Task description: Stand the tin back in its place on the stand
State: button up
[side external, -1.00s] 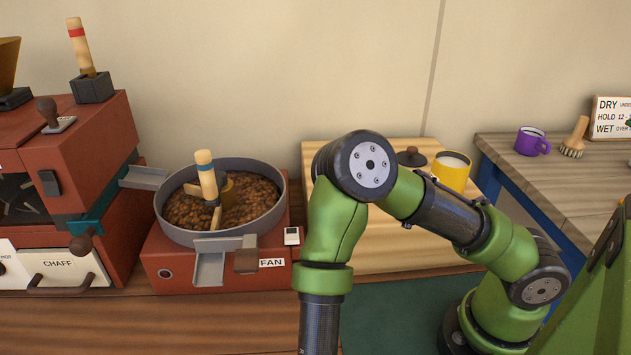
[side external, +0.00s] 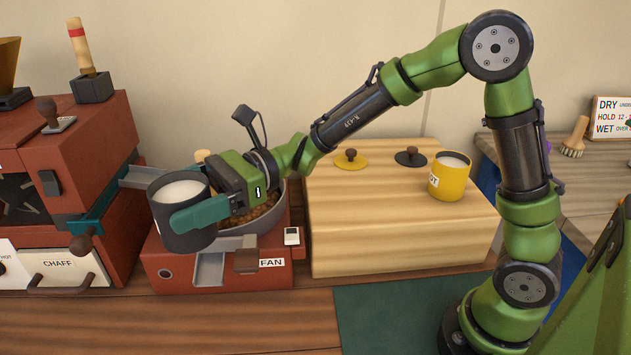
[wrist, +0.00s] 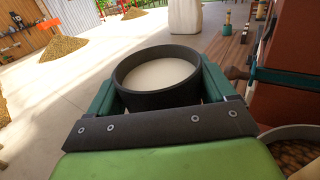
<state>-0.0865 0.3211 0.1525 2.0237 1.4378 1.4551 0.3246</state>
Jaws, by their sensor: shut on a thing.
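My gripper (side external: 195,212) is shut on a dark grey tin (side external: 168,230) with pale contents up near its rim. The tin is held upright or nearly so, in front of the left part of the bean pan. In the wrist view the tin (wrist: 155,100) sits between the two teal fingers. The pale wooden stand (side external: 400,245) is to the right of the gripper. A yellow tin (side external: 450,182) with pale contents stands at its right end. A yellow lid (side external: 350,163) and a black lid (side external: 411,159) lie on its top at the back.
The round pan of beans (side external: 262,228) sits on the red fan box (side external: 215,275), partly hidden by my gripper. The red roaster (side external: 85,130) is close on the left. The front middle of the stand's top is clear. A dark green mat (side external: 400,315) lies in front.

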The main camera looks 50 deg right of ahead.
jog(key=s+d+m+t+h, duration=0.1)
jog(key=s+d+m+t, duration=0.2)
jog(key=d, duration=3.1)
jog(key=shift+n, duration=0.4)
jog(key=f, duration=0.6)
jog(key=s+f, duration=0.1)
jog(key=f, duration=0.3)
jog(key=shift+d+f, duration=0.1)
jog(key=shift+f, duration=0.15)
jog(key=o, duration=1.3)
jog(key=v, duration=0.7)
jog(key=shift+s+d, duration=0.15)
jog(key=shift+d, duration=0.1)
